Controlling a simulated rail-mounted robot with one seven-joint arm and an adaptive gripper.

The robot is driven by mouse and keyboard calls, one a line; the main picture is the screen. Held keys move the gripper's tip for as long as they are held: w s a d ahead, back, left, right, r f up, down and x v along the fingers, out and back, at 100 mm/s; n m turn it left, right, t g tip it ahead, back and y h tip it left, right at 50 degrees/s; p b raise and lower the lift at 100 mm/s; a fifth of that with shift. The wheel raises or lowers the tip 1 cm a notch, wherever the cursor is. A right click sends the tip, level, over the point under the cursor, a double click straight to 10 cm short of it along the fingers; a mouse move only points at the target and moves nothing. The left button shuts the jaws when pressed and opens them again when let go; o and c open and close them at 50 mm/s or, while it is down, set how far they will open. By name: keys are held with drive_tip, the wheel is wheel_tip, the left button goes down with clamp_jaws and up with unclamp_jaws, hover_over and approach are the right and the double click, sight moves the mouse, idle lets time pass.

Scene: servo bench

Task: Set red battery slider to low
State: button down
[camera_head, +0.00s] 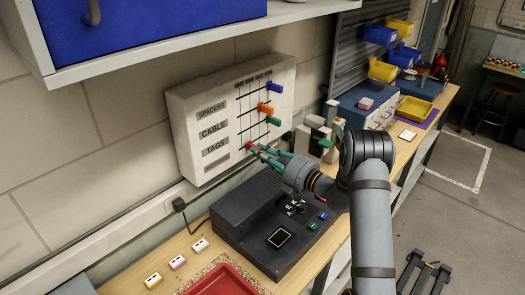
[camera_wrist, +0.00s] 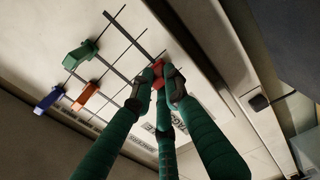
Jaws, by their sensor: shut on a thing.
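A white wall panel (camera_head: 203,163) carries row labels such as spacers, cable and tags, with dark slider tracks beside them. The red battery slider (camera_head: 249,145) is on the lowest track, near its left end by the labels. My gripper (camera_head: 254,149) has its green fingers closed around the red slider. In the wrist view the red slider (camera_wrist: 159,74) shows between the fingertips (camera_wrist: 161,82), partly hidden by them. The column headings at the panel's top are too small to read.
Blue (camera_head: 275,88), orange (camera_head: 266,108) and green (camera_head: 273,120) sliders sit further right on the other tracks. A dark console (camera_head: 243,217) lies below my gripper. A red tray (camera_head: 212,281) is at the front. A shelf (camera_head: 180,47) overhangs at upper left.

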drive_tip(key=c, duration=2.1)
unclamp_jaws()
drive_tip(key=shift+w+d+r, duration=0.2)
drive_tip(key=shift+w+d, duration=0.4)
drive_tip(key=shift+w, duration=0.2)
drive_tip(key=shift+o, duration=1.7)
drive_tip(key=shift+s+a, duration=0.25)
drive_tip(key=shift+s, duration=0.1)
drive_tip(key=shift+o, duration=0.6)
drive_tip(key=shift+w+d+f, duration=0.1)
drive_tip(key=shift+w+d, duration=0.05)
drive_tip(key=shift+d, duration=0.05)
drive_tip(key=v, duration=1.2)
drive_tip(key=shift+w+a+f, duration=0.1)
